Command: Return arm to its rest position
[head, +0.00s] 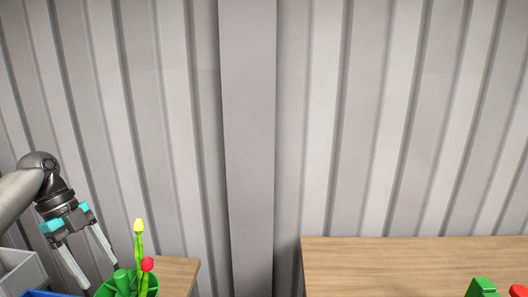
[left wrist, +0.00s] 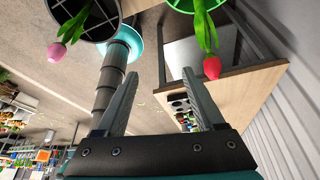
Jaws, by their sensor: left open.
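My left gripper (head: 103,275) points down at the lower left of the head view, its two fingers apart with nothing seen between them. Just right of it, a yellow tulip (head: 139,226) and a red tulip (head: 147,265) stand in a green container (head: 150,284), cut off by the frame's lower edge. In the left wrist view the open fingers (left wrist: 160,74) show empty. A red tulip (left wrist: 211,67) on green stems lies beyond the right finger, apart from it. A pink tulip (left wrist: 57,52) shows at upper left, by a dark round container (left wrist: 110,32). My right gripper is not in view.
A wooden table (head: 400,256) is at lower right, with a green object (head: 482,288) and a red object (head: 518,291) at its front. Another wooden surface (head: 180,270) is behind the green container. A grey bin (head: 22,270) stands at lower left. A corrugated wall (head: 300,120) closes the back.

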